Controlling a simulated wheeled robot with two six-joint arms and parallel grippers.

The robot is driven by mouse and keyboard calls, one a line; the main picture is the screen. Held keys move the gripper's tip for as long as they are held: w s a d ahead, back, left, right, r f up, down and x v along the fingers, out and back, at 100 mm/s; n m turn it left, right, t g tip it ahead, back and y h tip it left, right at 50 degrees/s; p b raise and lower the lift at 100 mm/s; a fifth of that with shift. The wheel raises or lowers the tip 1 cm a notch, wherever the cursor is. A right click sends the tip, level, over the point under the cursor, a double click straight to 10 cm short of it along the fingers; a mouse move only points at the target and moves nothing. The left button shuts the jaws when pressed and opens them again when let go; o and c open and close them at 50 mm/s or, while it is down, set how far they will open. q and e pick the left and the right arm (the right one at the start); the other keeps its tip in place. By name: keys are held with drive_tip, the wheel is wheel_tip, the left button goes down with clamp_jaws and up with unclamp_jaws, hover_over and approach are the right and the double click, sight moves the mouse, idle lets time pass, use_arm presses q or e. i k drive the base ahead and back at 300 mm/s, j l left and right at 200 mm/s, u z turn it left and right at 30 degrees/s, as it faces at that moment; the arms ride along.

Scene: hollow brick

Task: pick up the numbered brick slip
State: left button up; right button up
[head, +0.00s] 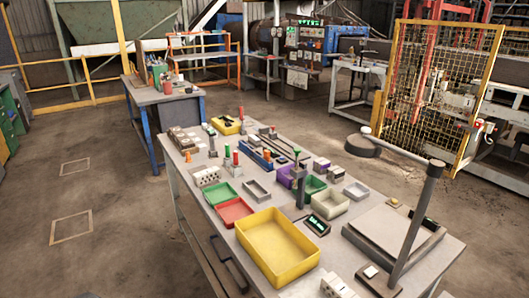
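The numbered brick slip cannot be made out for certain; no number is legible at this size. Small brownish block-like pieces (182,140) lie at the far left end of the long grey workbench (222,243). A white block with holes (207,177) lies at the bench's left edge, and another pale block with holes (336,287) is cut by the bottom edge of the head view. Neither of my grippers shows in the head view.
The bench carries a large yellow tray (277,236), a red tray (234,212), a green tray (221,194) and a small display (317,225). A slanted dark post (416,225) rises at the right. Open floor (110,215) lies to the left.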

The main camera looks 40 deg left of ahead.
sight(202, 177)
drive_tip(key=u, duration=1.7)
